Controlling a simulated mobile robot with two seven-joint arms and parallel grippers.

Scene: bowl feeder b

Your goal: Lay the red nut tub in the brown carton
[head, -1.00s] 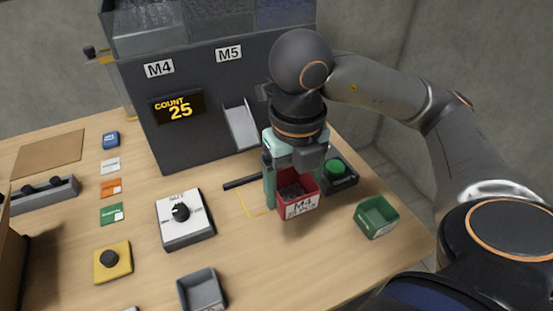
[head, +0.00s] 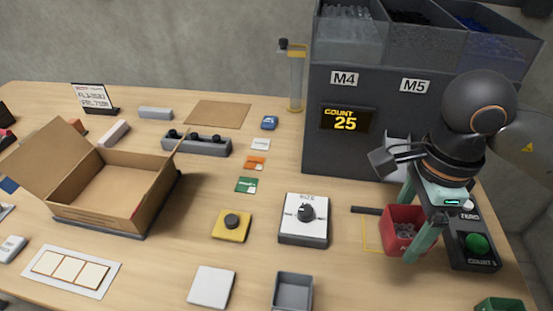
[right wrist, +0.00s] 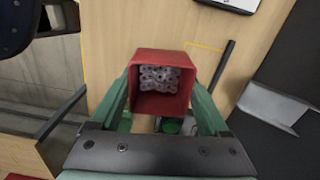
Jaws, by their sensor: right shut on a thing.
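The red nut tub (head: 399,235) is at the right of the table in the head view, in front of the machine's chute. My right gripper (head: 411,228) is shut on it, a finger on each side. In the right wrist view the tub (right wrist: 160,60) sits between the fingers (right wrist: 160,100), with several grey nuts inside. I cannot tell whether the tub touches the table. The brown carton (head: 158,208) stands open and empty at the left, its lid tilted back. My left gripper is not in view.
The dark feeder machine (head: 345,160) with a display reading 25 stands behind the tub. Between tub and carton are a white dial box (head: 304,232), a yellow button box (head: 232,226) and a grey tub (head: 293,291). A green tub (head: 499,304) is at lower right.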

